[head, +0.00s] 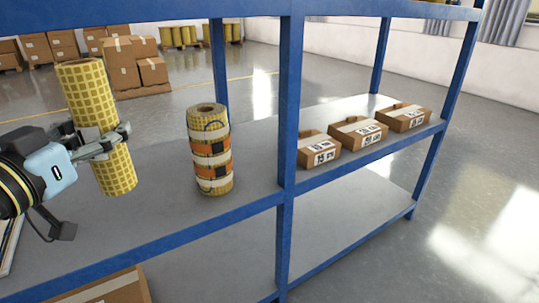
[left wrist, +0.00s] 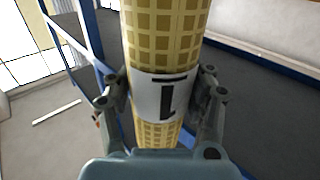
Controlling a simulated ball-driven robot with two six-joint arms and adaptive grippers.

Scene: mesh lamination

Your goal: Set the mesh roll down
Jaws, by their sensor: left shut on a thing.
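A yellow mesh roll (head: 84,88) with a grid pattern and a white label band is held slightly tilted at the left of the head view. My left gripper (head: 122,131) is shut on it around the middle, at the label. The left wrist view shows the roll (left wrist: 165,38) between both fingers (left wrist: 158,100), with a dark mark on the label. The roll's lower end shows in front of the grey shelf (head: 255,160); I cannot tell whether it touches the shelf. My right gripper is not in view.
A second roll (head: 209,150) with orange and white bands stands upright on the shelf, right of the held roll. A blue post (head: 289,100) divides the shelf. Several small cardboard boxes (head: 358,132) sit beyond it. Bare shelf lies between the two rolls.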

